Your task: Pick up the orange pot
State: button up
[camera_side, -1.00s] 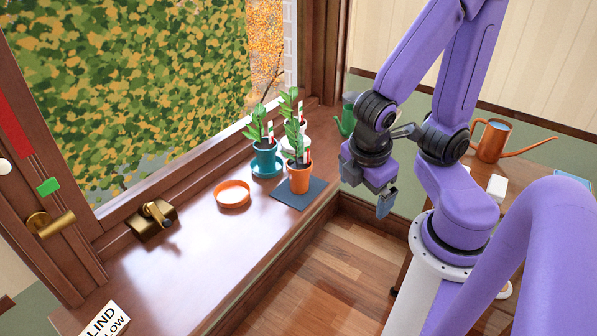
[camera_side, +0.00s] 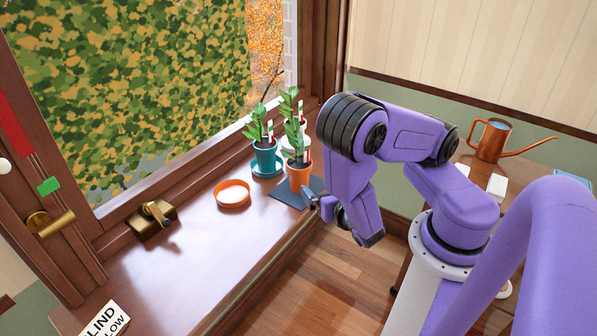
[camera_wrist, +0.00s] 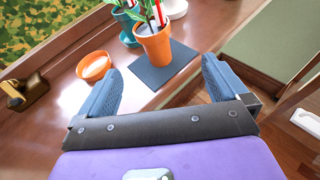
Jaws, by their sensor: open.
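The orange pot (camera_side: 298,178) holds a green plant and a red-and-white tag. It stands upright on a dark mat (camera_side: 284,196) on the wooden window sill. In the wrist view the orange pot (camera_wrist: 154,43) is ahead of the fingers, slightly left of the middle between them. My gripper (camera_side: 314,203) is at the front right of the pot, low near the sill edge. In the wrist view my gripper (camera_wrist: 162,75) has its two blue fingers wide apart with nothing between them. Whether a finger touches the pot is unclear in the side view.
A teal pot (camera_side: 264,155) on a saucer and a white pot (camera_side: 291,150) stand close behind. An empty orange saucer (camera_side: 232,194) lies to the left. A brass window latch (camera_side: 153,217) is farther left. The front sill between is clear. A copper watering can (camera_side: 492,139) stands at right.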

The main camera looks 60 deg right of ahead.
aim_at(306, 174)
jog(key=shift+n+t, duration=0.3)
jog(key=shift+n, duration=0.3)
jog(key=shift+a+f+x, duration=0.1)
jog(key=shift+f+x, duration=0.1)
jog(key=shift+x, duration=1.9)
jog(key=shift+a+f+x, duration=0.1)
jog(key=shift+f+x, duration=0.15)
jog(key=shift+x, duration=1.8)
jog(key=shift+a+f+x, duration=0.1)
jog(key=shift+f+x, duration=0.1)
jog(key=shift+x, duration=4.55)
jog(key=shift+w+a, duration=0.15)
jog(key=shift+r, duration=0.1)
jog(key=c, duration=1.3)
